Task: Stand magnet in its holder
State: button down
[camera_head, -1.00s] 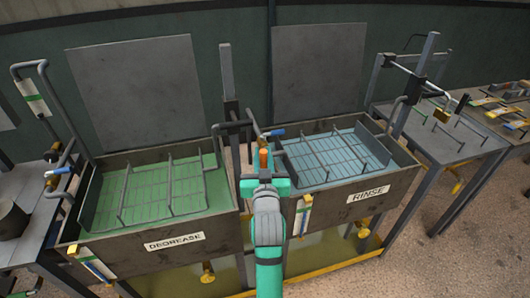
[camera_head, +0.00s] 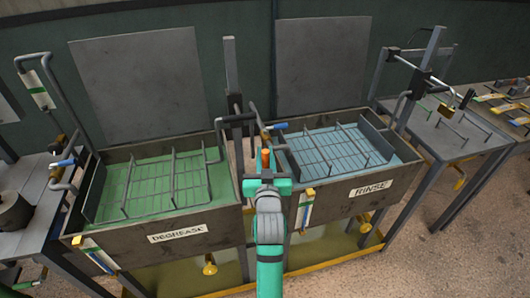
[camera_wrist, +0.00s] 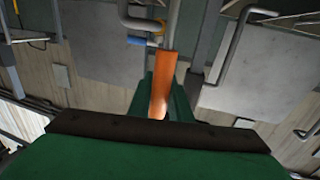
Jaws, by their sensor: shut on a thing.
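An orange piece (camera_head: 265,158), which I take to be the magnet's handle, stands between the fingers of my gripper (camera_head: 266,178). In the wrist view the orange handle (camera_wrist: 163,88) sits between the green fingers, and a grey rod is in line with its far end. My gripper is shut on it and holds it in front of the gap between the two tanks, apart from them. I cannot make out for sure which thing is the magnet's holder.
The green DEGREASE tank (camera_head: 178,236) is on the left and the blue RINSE tank (camera_head: 371,189) on the right, each with a wire rack. A dark post (camera_head: 232,85) rises between them. Open floor lies front right.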

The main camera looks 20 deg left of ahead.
notch_tip(320, 180, down, 16)
jog(key=shift+f, duration=0.2)
dwell(3.0)
jog(key=shift+f, duration=2.55)
jog(key=c, duration=1.5)
grip_release()
jog(key=shift+c, duration=0.2)
jog(key=shift+f, duration=0.1)
jog(key=v, duration=1)
jog(key=shift+s+d, duration=0.15)
jog(key=shift+s, duration=0.25)
